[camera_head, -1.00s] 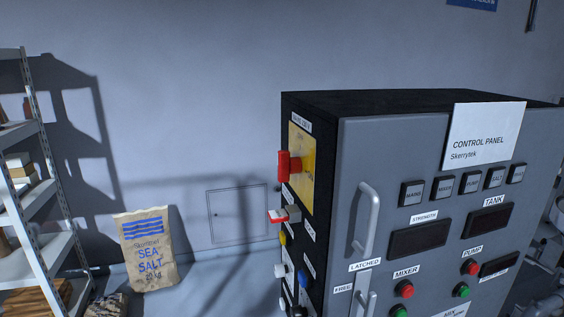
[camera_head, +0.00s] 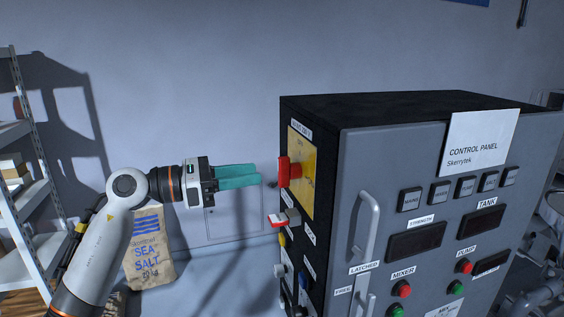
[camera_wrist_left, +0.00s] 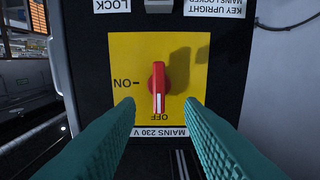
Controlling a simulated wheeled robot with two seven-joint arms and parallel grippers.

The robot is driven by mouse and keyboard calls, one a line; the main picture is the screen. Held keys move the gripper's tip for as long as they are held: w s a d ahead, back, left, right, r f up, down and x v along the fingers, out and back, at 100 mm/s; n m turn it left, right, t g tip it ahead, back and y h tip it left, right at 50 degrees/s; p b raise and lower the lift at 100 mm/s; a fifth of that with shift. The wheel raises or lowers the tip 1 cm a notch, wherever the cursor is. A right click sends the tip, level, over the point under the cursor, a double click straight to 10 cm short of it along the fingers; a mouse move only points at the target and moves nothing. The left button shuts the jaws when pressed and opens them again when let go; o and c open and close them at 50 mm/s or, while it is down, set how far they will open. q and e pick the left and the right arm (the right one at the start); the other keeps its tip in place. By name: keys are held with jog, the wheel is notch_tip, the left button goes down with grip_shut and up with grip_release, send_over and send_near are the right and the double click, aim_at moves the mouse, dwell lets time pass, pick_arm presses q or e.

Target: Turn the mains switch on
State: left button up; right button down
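The mains switch is a red rotary handle (camera_head: 289,171) on a yellow plate (camera_head: 305,160) on the dark left side of the control cabinet. In the left wrist view the red handle (camera_wrist_left: 157,86) appears upside down, its white mark in line with OFF; ON is printed to the left. My left gripper (camera_head: 260,174) has teal fingers, level with the handle and a short gap to its left. In the left wrist view the fingertips (camera_wrist_left: 158,104) are apart, one on each side of the handle's lower end, with nothing between them touching. My right gripper is not in view.
A red and grey lock switch (camera_head: 285,218) juts out below the mains switch. The cabinet front has a long grey door handle (camera_head: 366,228) and several buttons. A sea salt bag (camera_head: 150,255) and a shelf rack (camera_head: 28,190) stand at the left.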

aim_at(282, 187)
pick_arm(q)
jog(key=p+x, duration=0.2)
jog(key=x, duration=0.5)
jog(key=shift+d+p, duration=0.3)
jog(key=shift+p, duration=0.05)
jog(key=shift+c, duration=0.5)
